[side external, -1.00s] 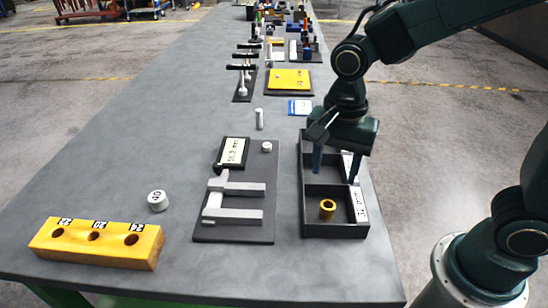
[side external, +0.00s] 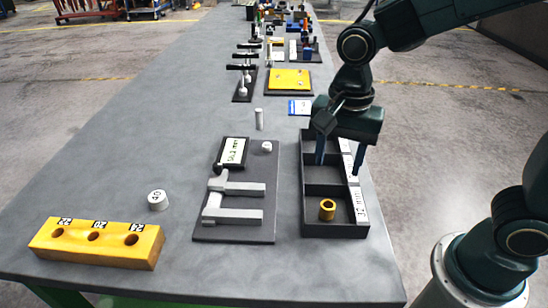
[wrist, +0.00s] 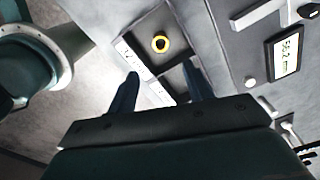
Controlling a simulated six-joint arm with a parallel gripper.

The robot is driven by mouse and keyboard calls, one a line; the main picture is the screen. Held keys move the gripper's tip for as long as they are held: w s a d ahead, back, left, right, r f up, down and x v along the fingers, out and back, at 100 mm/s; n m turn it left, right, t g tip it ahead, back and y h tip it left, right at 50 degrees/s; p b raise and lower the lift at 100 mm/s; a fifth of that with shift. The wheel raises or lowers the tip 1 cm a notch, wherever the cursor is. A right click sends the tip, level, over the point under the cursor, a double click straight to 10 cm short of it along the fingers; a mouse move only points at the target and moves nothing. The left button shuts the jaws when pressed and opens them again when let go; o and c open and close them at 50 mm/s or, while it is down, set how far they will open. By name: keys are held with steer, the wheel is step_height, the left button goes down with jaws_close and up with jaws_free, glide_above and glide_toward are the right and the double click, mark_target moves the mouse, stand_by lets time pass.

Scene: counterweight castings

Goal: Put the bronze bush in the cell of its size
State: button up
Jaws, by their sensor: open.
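The bronze bush (side external: 327,209) stands in the nearest cell of the dark divided tray (side external: 334,231), beside the label that reads 32 mm. In the wrist view the bush (wrist: 160,44) shows as a gold ring with a dark hole, beyond my fingertips. My gripper (side external: 340,167) is open and empty, over the tray's middle and farther cells. Its two fingers (wrist: 162,84) stand wide apart in the wrist view. The other cells' labels are partly hidden by my gripper or unreadable.
A caliper (side external: 234,201) and a display (side external: 233,151) lie on a dark plate left of the tray. A yellow block (side external: 97,243) with numbered holes and a white cylinder marked 40 (side external: 158,200) stand farther left. Open bench lies between them.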

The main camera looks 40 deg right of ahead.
steer(key=s+d+r+n+t, duration=0.5)
steer(key=s+d+r+n, duration=0.2)
steer(key=s+d+n, duration=0.2)
steer(key=shift+s+d+r+n, duration=0.35)
steer(key=shift+s+n, duration=0.8)
steer(key=shift+n, duration=0.95)
